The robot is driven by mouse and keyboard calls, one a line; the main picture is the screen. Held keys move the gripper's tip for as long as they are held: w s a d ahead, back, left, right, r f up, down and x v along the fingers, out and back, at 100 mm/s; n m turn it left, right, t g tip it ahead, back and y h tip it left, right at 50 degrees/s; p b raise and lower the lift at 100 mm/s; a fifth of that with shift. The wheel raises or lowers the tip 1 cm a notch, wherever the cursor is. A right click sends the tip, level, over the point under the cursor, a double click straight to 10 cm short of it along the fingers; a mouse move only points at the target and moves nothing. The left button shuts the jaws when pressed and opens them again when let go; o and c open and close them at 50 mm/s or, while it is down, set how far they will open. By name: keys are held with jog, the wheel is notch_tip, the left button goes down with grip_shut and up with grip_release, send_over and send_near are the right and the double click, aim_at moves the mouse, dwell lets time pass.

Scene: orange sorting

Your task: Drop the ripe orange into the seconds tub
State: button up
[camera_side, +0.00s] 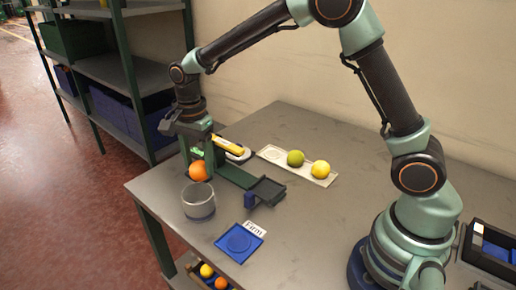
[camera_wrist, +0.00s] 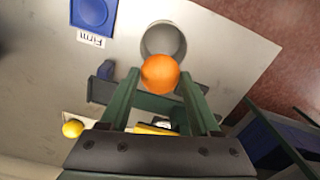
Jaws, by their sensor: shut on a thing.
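An orange fruit (camera_side: 199,171) is held between the fingers of my gripper (camera_side: 197,155), which is shut on it. In the wrist view the orange (camera_wrist: 160,73) sits at the tips of the green fingers, and my gripper (camera_wrist: 160,85) shows behind it. A grey-white round tub (camera_side: 198,203) stands on the table near its left front edge. The tub (camera_wrist: 163,38) shows just beyond the orange in the wrist view, partly hidden by it. In the side view the orange is above and behind the tub's rim. No label on the tub is readable.
A blue square tray (camera_side: 239,242) with a "Firm" card (camera_side: 255,228) lies right of the tub. A white tray (camera_side: 272,155) holds a green fruit (camera_side: 295,158) and a yellow fruit (camera_side: 320,169). A dark stand (camera_side: 268,190) is behind the tub. Shelving (camera_side: 125,70) stands at left.

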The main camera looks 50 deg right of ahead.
aim_at(199, 163)
jog(key=o, duration=1.4)
jog(key=shift+o, duration=0.2)
notch_tip(199, 163, up, 12)
jog(key=shift+r, duration=0.1)
